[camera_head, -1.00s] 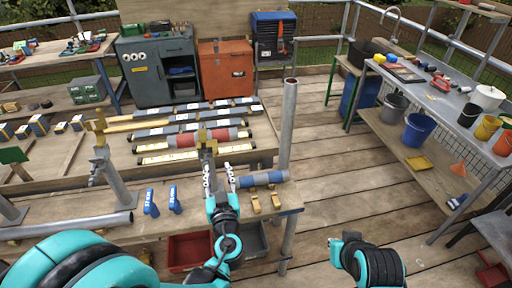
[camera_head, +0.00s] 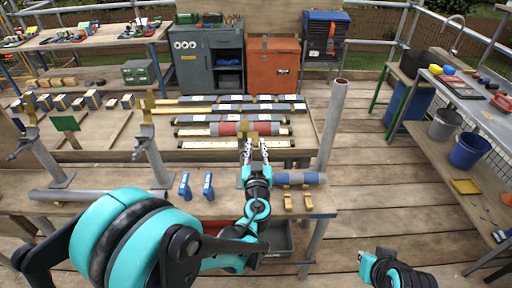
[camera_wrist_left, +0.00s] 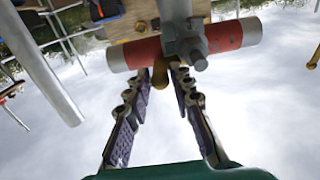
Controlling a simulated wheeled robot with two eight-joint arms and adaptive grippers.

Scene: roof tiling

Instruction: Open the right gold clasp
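My left gripper (camera_head: 255,146) reaches to the right post in the head view. The post and its gold clasp are mostly hidden behind the gripper there. In the left wrist view the gold clasp (camera_wrist_left: 160,74) is at the edge of the red pipe, between the left gripper's fingertips (camera_wrist_left: 160,70). The fingers are apart, with the clasp in the gap; I cannot tell whether they touch it. A grey clamp (camera_wrist_left: 184,42) crosses the red pipe (camera_wrist_left: 222,36) beside the clasp. My right gripper (camera_head: 372,266) is low at the right, its fingers not clear.
Two other posts with gold tops (camera_head: 147,108) stand to the left. Blue-handled tools (camera_head: 185,186), small gold clips (camera_head: 288,202) and a blue-grey pipe (camera_head: 305,179) lie on the bench. A tall grey pipe (camera_head: 332,125) stands at the right.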

